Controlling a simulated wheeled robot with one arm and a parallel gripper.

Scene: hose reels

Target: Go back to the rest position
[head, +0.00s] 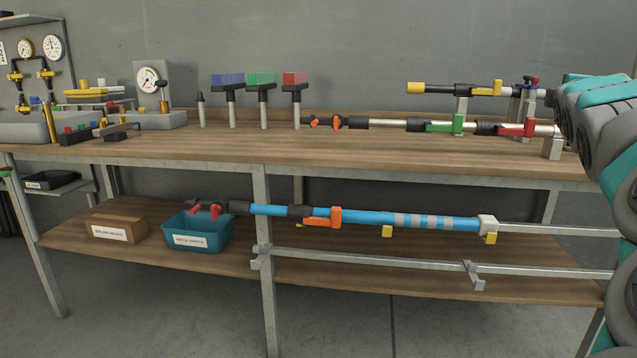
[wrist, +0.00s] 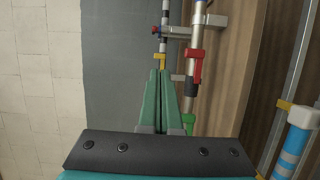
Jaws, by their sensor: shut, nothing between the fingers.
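My gripper (wrist: 160,74) shows in the wrist view with its two long green fingers together and nothing between them. The fingertips appear near the yellow piece (wrist: 160,62) of a pole; I cannot tell whether they touch it. A silver pole with a red clamp (wrist: 194,66) lies to the right of the fingers, and a green clamp (wrist: 188,122) is lower on it. In the head view my teal and grey arm fills the right edge, and I cannot make out the gripper's fingers there.
The wooden workbench (head: 200,148) carries poles at its right end, coloured-head tools and gauges. On the lower shelf (head: 110,258) are a blue pole (head: 400,220), a teal bin (head: 195,240) and a brown box (head: 116,229). Floor in front is clear.

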